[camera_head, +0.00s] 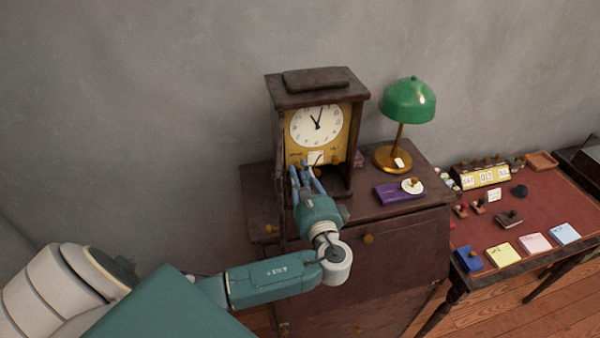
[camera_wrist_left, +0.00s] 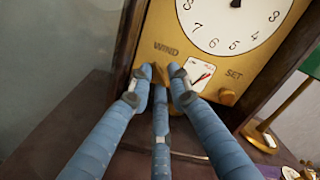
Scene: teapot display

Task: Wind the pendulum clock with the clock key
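The pendulum clock (camera_head: 317,90) stands upright on a dark wooden cabinet, its white dial (camera_head: 316,125) above a brass panel. My left gripper (camera_head: 302,172) is at the lower front of the clock. In the left wrist view, its blue fingers (camera_wrist_left: 160,92) close in around a small brass piece, which looks like the clock key (camera_wrist_left: 158,72), just below the word WIND. The fingertips hide part of it, and whether it sits in the winding hole cannot be seen. A brass knob (camera_wrist_left: 227,97) is below the word SET. My right gripper is not in view.
A green lamp (camera_head: 407,101) stands right of the clock. A purple box (camera_head: 388,193) lies near the cabinet's front right. A desk (camera_head: 545,205) with a calendar block (camera_head: 486,177), stamps and coloured pads is at the right. The wall is close behind the clock.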

